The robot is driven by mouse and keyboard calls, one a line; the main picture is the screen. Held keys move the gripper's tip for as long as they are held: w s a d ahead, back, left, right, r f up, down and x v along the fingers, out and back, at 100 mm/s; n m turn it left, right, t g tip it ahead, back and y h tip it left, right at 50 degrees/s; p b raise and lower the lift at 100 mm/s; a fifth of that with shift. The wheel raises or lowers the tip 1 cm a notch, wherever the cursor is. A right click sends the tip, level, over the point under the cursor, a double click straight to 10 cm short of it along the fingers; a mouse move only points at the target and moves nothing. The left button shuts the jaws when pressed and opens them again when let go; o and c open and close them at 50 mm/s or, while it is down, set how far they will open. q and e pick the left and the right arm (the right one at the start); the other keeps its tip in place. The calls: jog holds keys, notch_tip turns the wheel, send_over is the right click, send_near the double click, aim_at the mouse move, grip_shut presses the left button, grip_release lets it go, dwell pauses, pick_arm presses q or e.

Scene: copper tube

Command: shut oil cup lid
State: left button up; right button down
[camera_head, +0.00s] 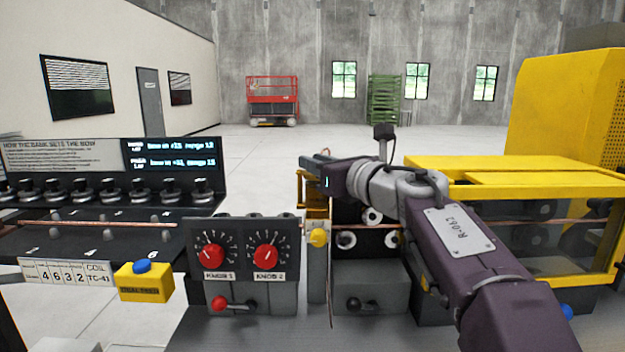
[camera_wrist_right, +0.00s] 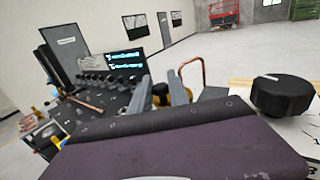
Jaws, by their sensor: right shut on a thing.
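My right gripper (camera_head: 322,172) reaches in from the right at the yellow bracket in the middle of the machine; its fingers are mostly hidden by my wrist in the head view. In the right wrist view my right gripper's two grey fingers (camera_wrist_right: 160,92) stand either side of a small dark and brass-coloured piece, apparently the oil cup lid (camera_wrist_right: 159,88). The gripper is shut on it. The lid's hinge and the cup's rim are too small or hidden to make out, so its angle cannot be told. My left gripper is out of view.
A copper tube (camera_head: 120,223) runs across the rollers at left. The knob box (camera_head: 243,250) with two red knobs stands in front. A yellow guard (camera_head: 520,170) stands at right. A bent copper pipe (camera_wrist_right: 194,68) rises near the fingers, and a large black knob (camera_wrist_right: 283,95) is at right.

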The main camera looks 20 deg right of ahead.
jog(key=shift+w+d+n+g+y, duration=0.15)
jog(key=shift+d+n+g+y, duration=0.15)
jog(key=shift+n+y, duration=0.3)
jog(key=shift+w+n+g+y+p, duration=0.1)
jog(key=shift+n+g+y+p, duration=0.35)
jog(key=shift+y+p, duration=0.5)
jog(key=c, duration=1.3)
grip_release()
jog(key=shift+a, duration=0.15)
